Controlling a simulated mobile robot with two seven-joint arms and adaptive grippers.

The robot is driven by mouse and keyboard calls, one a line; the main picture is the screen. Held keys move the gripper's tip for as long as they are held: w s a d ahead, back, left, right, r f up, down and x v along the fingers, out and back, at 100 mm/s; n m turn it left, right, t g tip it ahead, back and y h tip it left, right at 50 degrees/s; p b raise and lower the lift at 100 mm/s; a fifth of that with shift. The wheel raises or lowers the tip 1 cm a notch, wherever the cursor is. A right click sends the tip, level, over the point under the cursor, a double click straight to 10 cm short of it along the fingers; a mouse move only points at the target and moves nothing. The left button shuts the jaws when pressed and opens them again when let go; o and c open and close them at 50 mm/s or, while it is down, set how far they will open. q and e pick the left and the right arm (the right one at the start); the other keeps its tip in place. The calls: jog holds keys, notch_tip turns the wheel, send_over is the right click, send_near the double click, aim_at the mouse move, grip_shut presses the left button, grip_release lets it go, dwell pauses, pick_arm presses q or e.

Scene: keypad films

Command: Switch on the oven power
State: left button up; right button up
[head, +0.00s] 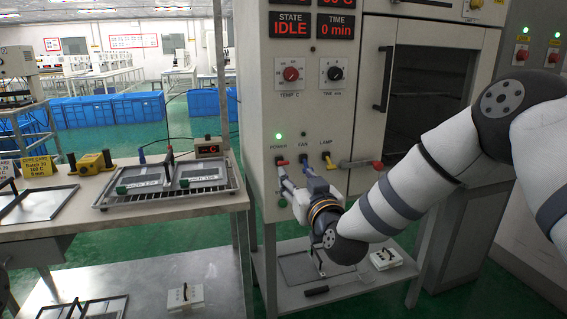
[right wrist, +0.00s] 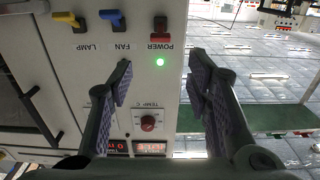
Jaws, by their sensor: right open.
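The oven (head: 345,130) is a pale cabinet with lit red displays reading IDLE and 0 min. Its red power switch (head: 281,162) is at the left of a row of levers, under a lit green lamp (head: 278,136). The right wrist view, upside down, also shows the power switch (right wrist: 160,25) and the lit green lamp (right wrist: 160,62). My right gripper (head: 293,172) is just in front of the panel below the switches. Its fingers are apart and empty in the right wrist view (right wrist: 158,80), with the switch beyond the gap. I cannot tell whether they touch the panel. My left gripper is not in view.
The blue fan lever (head: 304,159) and yellow lamp lever (head: 328,161) are close to the right of the power switch. The temperature knob (head: 290,74) and time knob (head: 334,73) are above. A bench (head: 150,214) with trays stands at left.

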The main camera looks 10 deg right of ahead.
aim_at(284, 163)
jog(key=w, duration=0.3)
jog(key=w+f+b, duration=0.1)
jog(key=w, duration=0.3)
jog(key=w+b, duration=0.1)
jog(key=w, duration=0.2)
jog(key=shift+w+a+f, duration=0.15)
jog(key=shift+w+a, duration=0.05)
jog(key=shift+w, duration=0.45)
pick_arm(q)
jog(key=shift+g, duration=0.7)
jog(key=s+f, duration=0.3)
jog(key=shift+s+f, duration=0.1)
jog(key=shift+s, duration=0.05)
pick_arm(e)
jog(key=shift+r, duration=0.4)
